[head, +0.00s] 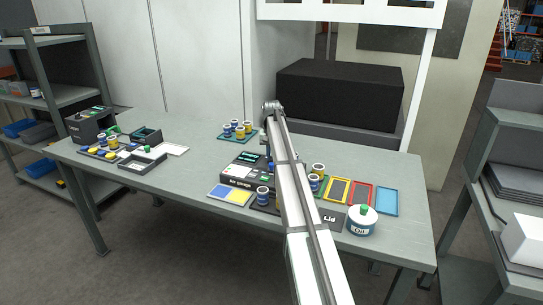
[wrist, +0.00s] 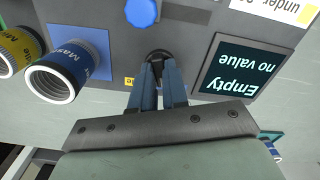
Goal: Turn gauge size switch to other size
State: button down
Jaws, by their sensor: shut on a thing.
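The air gauge (head: 240,172) is a dark box on the table, partly hidden by my arm in the head view. In the wrist view its grey face (wrist: 195,45) fills the upper part. My gripper (wrist: 157,72) is shut on a small black switch knob (wrist: 158,55) on this face. The fingers hide part of the knob, so its setting cannot be read. A dark display (wrist: 238,68) to the right reads "Empty no value". A small yellow label (wrist: 129,82) sits just left of the fingers. In the head view my gripper is hidden behind my arm.
A blue-banded master ring (wrist: 62,72) and a yellow-banded one (wrist: 18,48) stand left of my fingers. A blue button (wrist: 141,12) is close above the knob. In the head view, coloured trays (head: 386,202) and a white tub (head: 361,221) lie right of my arm.

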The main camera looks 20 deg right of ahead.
aim_at(271, 158)
jog(key=shift+n, duration=1.4)
jog(key=c, duration=1.1)
grip_release()
jog(key=shift+c, duration=0.2)
notch_tip(271, 158, up, 14)
jog(key=shift+f, duration=0.1)
